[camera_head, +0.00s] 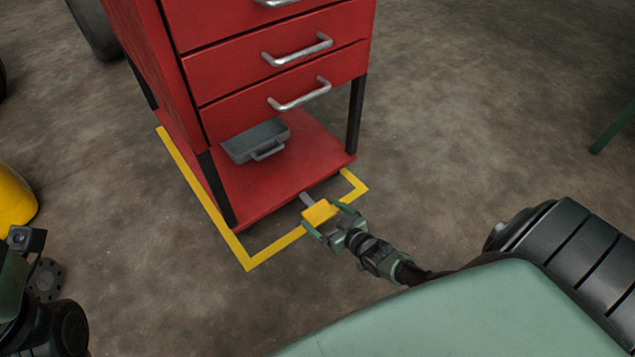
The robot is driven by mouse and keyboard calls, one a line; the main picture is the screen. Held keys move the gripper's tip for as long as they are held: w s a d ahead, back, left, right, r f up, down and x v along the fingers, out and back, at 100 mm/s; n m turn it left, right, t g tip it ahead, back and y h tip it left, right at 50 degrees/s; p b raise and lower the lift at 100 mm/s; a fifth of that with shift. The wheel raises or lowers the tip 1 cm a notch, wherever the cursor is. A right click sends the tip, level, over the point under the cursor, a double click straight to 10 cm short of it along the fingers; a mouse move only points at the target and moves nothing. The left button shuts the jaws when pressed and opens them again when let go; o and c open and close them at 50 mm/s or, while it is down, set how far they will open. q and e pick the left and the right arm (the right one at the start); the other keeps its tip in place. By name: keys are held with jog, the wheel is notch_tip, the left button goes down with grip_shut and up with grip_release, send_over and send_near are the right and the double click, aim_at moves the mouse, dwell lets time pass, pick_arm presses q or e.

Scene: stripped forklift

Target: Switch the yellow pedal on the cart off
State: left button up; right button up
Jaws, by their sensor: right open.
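The yellow pedal (319,212) sticks out on a short grey bar from the low front edge of the red cart (270,170). My right gripper (325,222) is at the pedal, open, with one finger on each side of it. I cannot tell whether the fingers touch the pedal. At the left edge, part of my left arm (45,310) shows, but its gripper fingers do not show.
The cart has drawers with silver handles (300,95) and a grey case (256,142) on its bottom shelf. Yellow tape (205,205) marks the floor around it. A yellow object (14,195) stands at the left edge.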

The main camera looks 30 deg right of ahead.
jog(key=shift+p+v, duration=0.4)
jog(key=shift+v, duration=1)
jog(key=shift+r, duration=0.1)
